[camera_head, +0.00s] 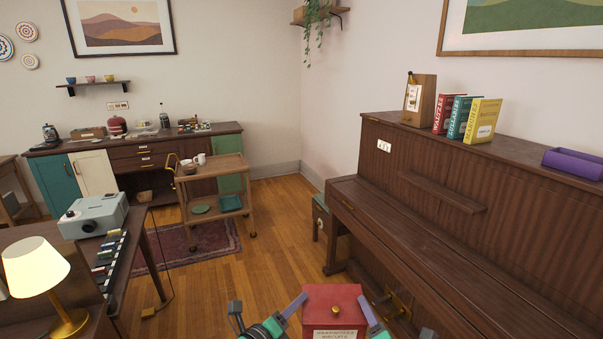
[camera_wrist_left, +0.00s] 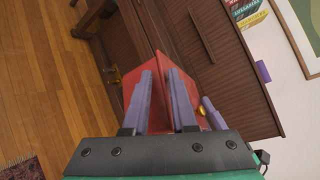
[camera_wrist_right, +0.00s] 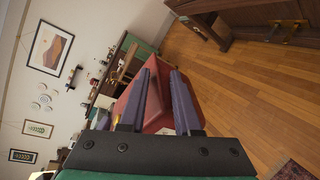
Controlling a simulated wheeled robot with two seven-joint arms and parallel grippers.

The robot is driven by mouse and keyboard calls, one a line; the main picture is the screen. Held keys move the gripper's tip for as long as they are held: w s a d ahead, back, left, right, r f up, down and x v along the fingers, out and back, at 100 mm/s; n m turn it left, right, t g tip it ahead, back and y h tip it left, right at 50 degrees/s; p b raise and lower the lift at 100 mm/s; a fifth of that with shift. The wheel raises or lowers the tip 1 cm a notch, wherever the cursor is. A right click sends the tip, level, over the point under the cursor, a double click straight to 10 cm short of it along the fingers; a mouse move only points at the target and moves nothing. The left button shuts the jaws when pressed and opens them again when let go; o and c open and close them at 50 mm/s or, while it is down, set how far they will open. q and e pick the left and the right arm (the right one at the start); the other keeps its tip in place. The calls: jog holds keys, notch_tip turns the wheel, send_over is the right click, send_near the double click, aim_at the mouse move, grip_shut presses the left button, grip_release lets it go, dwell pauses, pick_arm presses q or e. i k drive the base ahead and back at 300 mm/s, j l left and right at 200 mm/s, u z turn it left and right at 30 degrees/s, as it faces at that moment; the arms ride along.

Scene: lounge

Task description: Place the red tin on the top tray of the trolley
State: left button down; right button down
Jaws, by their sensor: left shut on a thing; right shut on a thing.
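The red tin (camera_head: 335,305) is a box with a small knob on its lid and a pale label on its front. It is held in front of me at the bottom of the head view. My left gripper (camera_head: 293,305) is shut on its left side and my right gripper (camera_head: 371,312) on its right side. The tin also shows between the fingers in the left wrist view (camera_wrist_left: 162,65) and the right wrist view (camera_wrist_right: 160,108). The wooden trolley (camera_head: 238,172) stands further off, left of centre. White mugs (camera_head: 199,159) and a bowl (camera_head: 189,169) are on its top tray.
The trolley's lower tray holds green dishes (camera_head: 230,202). A piano (camera_head: 450,210) runs along the right, with a green-sided stool (camera_head: 321,212) by it. Wooden floor (camera_head: 250,270) lies open between.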

aim_at(226, 165)
jog(key=i+j+u, duration=0.15)
jog(key=i+u, duration=0.15)
jog(key=i, duration=0.35)
jog(key=i+u, duration=0.3)
jog(key=i, duration=0.4)
jog(key=i+l+u, duration=0.3)
jog(key=i, duration=0.35)
jog(key=i+j, duration=0.1)
jog(key=i, duration=1.85)
jog(key=i+j+z, duration=0.1)
jog(key=i, duration=0.75)
jog(key=i+j, duration=0.15)
jog(key=i, duration=0.65)
jog(key=i+l+z, duration=0.05)
